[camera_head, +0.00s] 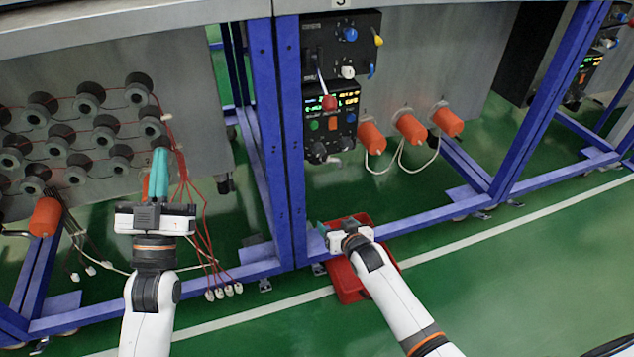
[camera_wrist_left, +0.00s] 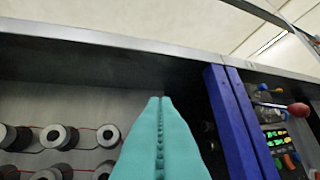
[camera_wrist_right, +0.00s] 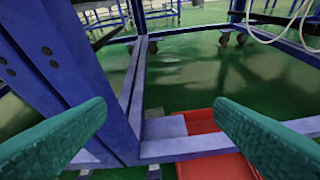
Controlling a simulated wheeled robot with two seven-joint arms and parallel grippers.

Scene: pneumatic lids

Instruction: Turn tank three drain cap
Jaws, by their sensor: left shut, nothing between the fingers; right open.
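Several orange caps stick out of the grey tank panels. Three are on the middle panel: a left one (camera_head: 372,138), a middle one (camera_head: 410,126) and a right one (camera_head: 447,122), with white cords hanging from them. Another orange cap (camera_head: 46,217) is at the lower left. I cannot tell which is tank three's drain cap. My left gripper (camera_head: 159,152) is shut and empty, its teal fingers in front of the left panel; they also fill the middle of the left wrist view (camera_wrist_left: 160,105). My right gripper (camera_head: 321,229) is open and empty, low by the blue frame, apart from the caps.
A red tray (camera_head: 345,287) lies on the green floor under my right gripper. Blue frame posts (camera_head: 290,140) stand between the panels. A black control box (camera_head: 331,120) has a red-knobbed lever (camera_head: 329,102). Red tubes (camera_head: 198,245) hang beside my left gripper.

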